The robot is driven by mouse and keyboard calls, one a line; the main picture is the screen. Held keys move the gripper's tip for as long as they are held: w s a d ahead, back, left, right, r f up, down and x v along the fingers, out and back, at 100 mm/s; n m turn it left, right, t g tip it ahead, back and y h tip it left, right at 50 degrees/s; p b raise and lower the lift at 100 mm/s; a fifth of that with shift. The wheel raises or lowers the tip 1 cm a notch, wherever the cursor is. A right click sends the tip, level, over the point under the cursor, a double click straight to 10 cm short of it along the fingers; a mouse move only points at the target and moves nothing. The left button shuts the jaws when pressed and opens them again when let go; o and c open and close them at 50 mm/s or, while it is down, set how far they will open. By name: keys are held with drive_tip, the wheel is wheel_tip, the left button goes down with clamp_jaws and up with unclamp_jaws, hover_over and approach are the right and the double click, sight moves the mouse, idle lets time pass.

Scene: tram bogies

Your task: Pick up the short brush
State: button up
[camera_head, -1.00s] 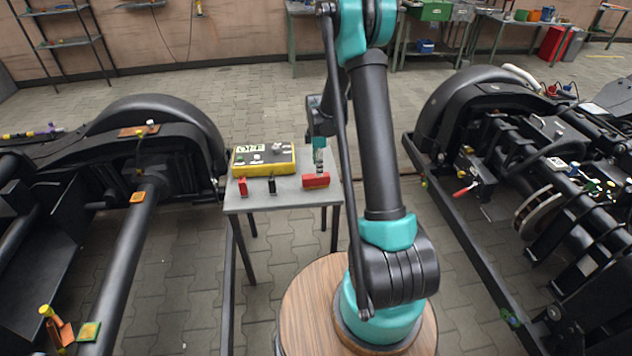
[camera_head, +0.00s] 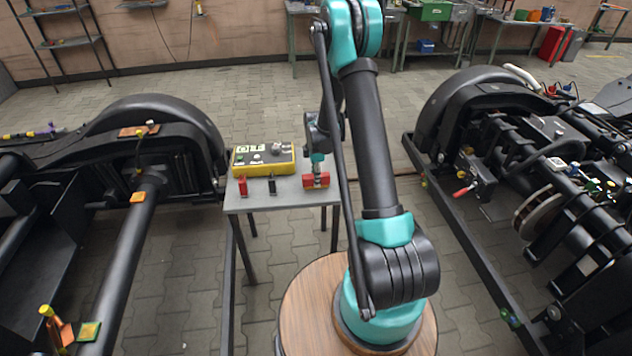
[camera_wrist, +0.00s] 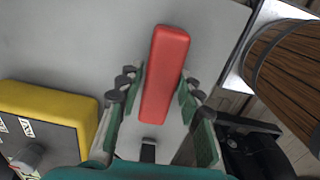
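A red oblong block (camera_head: 308,182) lies on the right side of the small grey table. It may be the short brush, but I see no bristles. In the wrist view the red block (camera_wrist: 165,70) is smooth with rounded edges, and its lower end lies between my fingers. My gripper (camera_head: 317,178) is down at the block in the head view, covering its middle. In the wrist view my gripper (camera_wrist: 162,88) is open, with one green-padded finger on each side of the block and narrow gaps between. Whether the fingertips touch the tabletop cannot be told.
A yellow box with a grey top (camera_head: 263,160) stands close to the left on the grey table (camera_head: 290,200). A small red item (camera_head: 243,187) and a small black item (camera_head: 272,186) stand near its front. Dark bogies (camera_head: 160,130) flank the table.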

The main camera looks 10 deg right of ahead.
clamp_jaws()
drive_tip(key=shift+r, duration=0.15)
wheel_tip(320, 180, up, 20)
idle(0.5)
